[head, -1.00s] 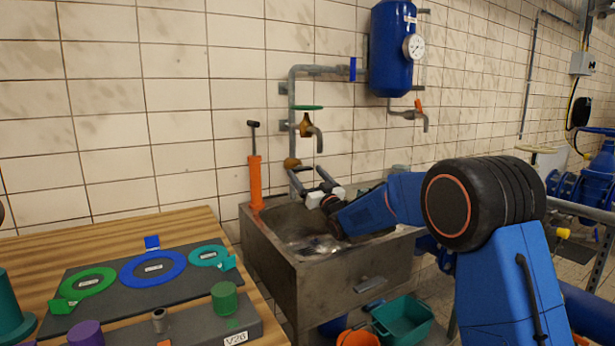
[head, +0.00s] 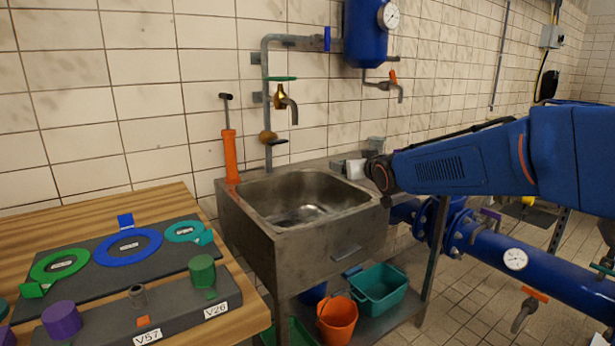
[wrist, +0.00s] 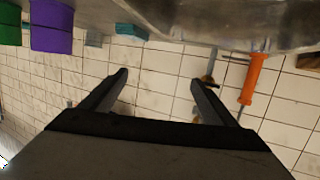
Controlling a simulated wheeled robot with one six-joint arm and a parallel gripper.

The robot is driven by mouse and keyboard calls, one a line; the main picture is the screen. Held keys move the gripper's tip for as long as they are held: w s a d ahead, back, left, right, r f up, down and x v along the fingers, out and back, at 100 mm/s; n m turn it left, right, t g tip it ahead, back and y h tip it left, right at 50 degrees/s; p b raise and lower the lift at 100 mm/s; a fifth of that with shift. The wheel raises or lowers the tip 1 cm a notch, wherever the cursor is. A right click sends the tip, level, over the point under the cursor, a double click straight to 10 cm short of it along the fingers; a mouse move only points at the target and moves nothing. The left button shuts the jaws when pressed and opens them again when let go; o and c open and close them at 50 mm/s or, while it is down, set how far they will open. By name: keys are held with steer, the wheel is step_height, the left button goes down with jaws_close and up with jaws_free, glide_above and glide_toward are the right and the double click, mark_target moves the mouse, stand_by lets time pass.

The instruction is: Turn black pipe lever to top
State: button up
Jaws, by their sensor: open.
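The black pipe lever (head: 279,142) sticks out to the right, roughly level, from a brass valve (head: 267,136) low on the grey wall pipe. The pipe (head: 266,70) runs down behind the sink's back left corner. My gripper (head: 352,168) is over the sink's right rim, to the right of the lever and apart from it. In the wrist view my gripper (wrist: 160,78) is open, with nothing between the fingers. The brass valve also shows there (wrist: 209,78), small, beside the right fingertip; its lever is too small to make out clearly.
The metal sink (head: 330,245) stands below the lever. An orange hand pump (head: 230,155) stands left of the pipe. A wooden table (head: 150,200) with coloured parts is at left; blue piping (head: 555,270) is at right.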

steer(key=s+d+f+m+g+h, duration=0.1)
steer(key=s+d+f, duration=0.25)
steer(key=s, duration=0.35)
steer(key=s+d+f+g+h, duration=0.1)
steer(key=s+d+f+g, duration=0.1)
steer(key=s+d, duration=0.3)
steer(key=s+d+f+m+g+h, duration=0.1)
steer(key=s+d+f, duration=0.15)
steer(key=s, duration=0.55)
steer(key=s+d+f+g, duration=0.1)
steer(key=s+f, duration=0.3)
steer(key=s, duration=0.5)
steer(key=s+d+f+g, duration=0.2)
steer(key=s+f+g, duration=0.1)
steer(key=s, duration=0.6)
steer(key=s+d+f+m+g, duration=0.1)
steer(key=s+d+f+g, duration=0.1)
steer(key=s+f, duration=0.3)
steer(key=s, duration=0.4)
steer(key=shift+s+h, duration=0.25)
steer(key=shift+h, duration=0.15)
steer(key=shift+c, duration=0.7)
